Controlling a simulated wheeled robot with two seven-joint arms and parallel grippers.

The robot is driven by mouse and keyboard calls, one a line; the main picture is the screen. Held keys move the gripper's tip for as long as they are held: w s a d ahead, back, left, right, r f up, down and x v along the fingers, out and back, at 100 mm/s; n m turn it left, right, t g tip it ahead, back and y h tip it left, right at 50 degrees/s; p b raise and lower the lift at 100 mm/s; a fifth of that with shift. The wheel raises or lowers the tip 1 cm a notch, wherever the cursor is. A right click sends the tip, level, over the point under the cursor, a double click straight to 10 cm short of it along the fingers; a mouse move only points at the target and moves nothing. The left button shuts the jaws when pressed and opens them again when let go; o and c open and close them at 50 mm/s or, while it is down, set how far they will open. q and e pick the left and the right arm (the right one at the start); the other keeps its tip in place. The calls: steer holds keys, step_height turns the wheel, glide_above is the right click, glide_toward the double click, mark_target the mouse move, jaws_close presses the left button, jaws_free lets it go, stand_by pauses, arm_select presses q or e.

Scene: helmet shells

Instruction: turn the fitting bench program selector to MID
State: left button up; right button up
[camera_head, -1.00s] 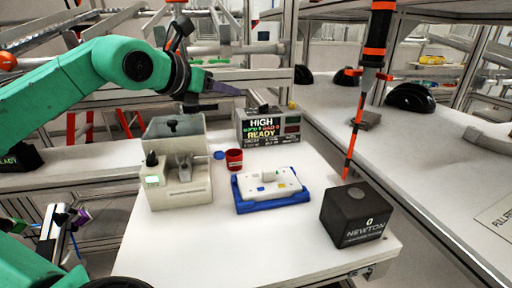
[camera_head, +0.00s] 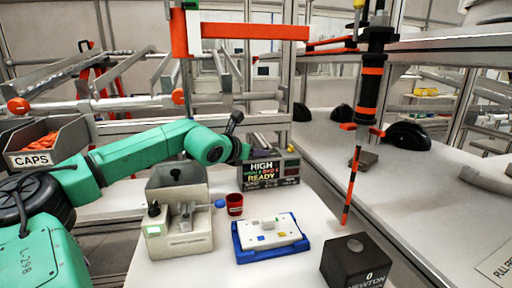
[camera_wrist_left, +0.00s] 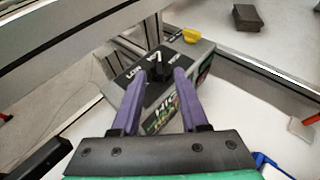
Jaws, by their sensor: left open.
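The selector box (camera_head: 268,172) stands at the back of the white bench, its display reading HIGH and READY. In the left wrist view its dark top face carries a black selector knob (camera_wrist_left: 158,68) with a LOW label to its left; the other labels are partly hidden or too small to read. My left gripper (camera_wrist_left: 160,74) is open, with one purple finger on each side of the knob. I cannot tell whether the fingers touch it. In the head view the left gripper (camera_head: 259,143) is over the box top. My right gripper is not in view.
A grey fixture (camera_head: 178,225) stands at the left of the bench. A red cup (camera_head: 235,204), a blue tray (camera_head: 240,247) with a white panel and a black NEWTON box (camera_head: 356,262) sit in front. An orange-and-black tool (camera_head: 372,75) hangs at the right.

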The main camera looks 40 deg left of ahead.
arm_select(q)
jaws_close()
steer(key=n+y+b, duration=0.1)
steer(key=b, duration=0.2)
steer(key=d+n+g+y+b, duration=0.1)
steer(key=n+y+b, duration=0.1)
steer(key=d+n+g+y+b, duration=0.1)
steer(key=n+y+b, duration=0.1)
steer(key=b, duration=0.1)
steer(key=shift+w+b, duration=0.3)
steer(key=shift+b, duration=0.05)
jaws_free()
